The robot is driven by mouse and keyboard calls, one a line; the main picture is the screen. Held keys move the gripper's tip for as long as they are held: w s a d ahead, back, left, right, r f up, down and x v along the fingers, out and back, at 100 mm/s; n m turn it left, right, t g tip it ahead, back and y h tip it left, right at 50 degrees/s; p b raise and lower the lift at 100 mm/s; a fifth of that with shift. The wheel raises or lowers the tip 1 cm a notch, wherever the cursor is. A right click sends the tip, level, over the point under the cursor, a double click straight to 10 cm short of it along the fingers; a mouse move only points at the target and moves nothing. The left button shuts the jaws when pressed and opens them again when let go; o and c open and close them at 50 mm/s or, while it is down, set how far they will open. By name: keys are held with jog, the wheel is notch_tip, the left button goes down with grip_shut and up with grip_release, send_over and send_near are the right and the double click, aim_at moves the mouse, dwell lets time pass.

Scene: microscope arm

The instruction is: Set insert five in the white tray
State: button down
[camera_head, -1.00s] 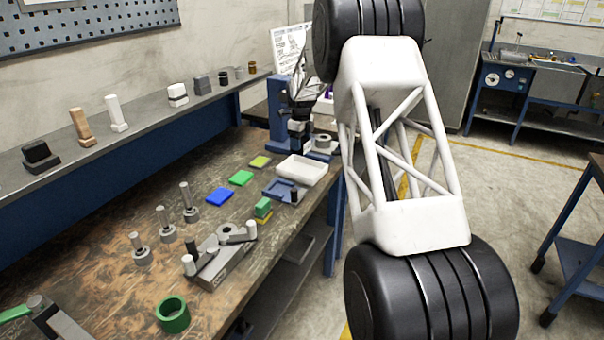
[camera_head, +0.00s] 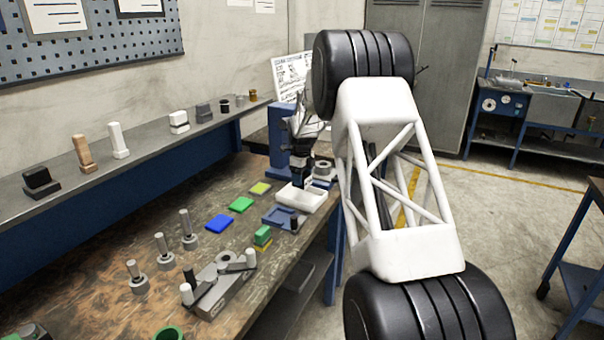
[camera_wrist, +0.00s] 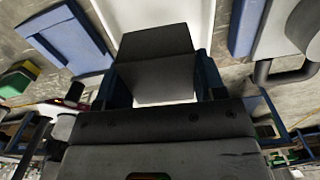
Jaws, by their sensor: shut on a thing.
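The white tray (camera_head: 304,200) stands at the far right end of the workbench; its white floor and walls also show beyond the jaws in the wrist view (camera_wrist: 207,22). My gripper (camera_head: 300,178) is low at the tray. In the wrist view my gripper (camera_wrist: 157,82) has a blue finger on each side of a dark grey block (camera_wrist: 155,50), shut on it. No number shows on the block, so I cannot read whether it is insert five. The block is over the tray; its underside and any contact with the tray floor are hidden.
A blue tray (camera_head: 271,216) lies just in front of the white tray. Blue (camera_head: 219,224), green (camera_head: 240,204) and yellow (camera_head: 260,188) pads lie to the left. A grey fixture (camera_head: 228,288) and several pegged weights stand nearer. A blue stand (camera_head: 279,150) rises behind.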

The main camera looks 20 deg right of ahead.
jog(key=shift+f, duration=0.5)
jog(key=shift+f, duration=0.1)
jog(key=shift+f, duration=2.4)
jog(key=shift+f, duration=0.15)
jog(key=shift+c, duration=1)
grip_release()
jog(key=shift+f, duration=0.1)
notch_tip(320, 180, up, 12)
jog(key=shift+r, duration=0.15)
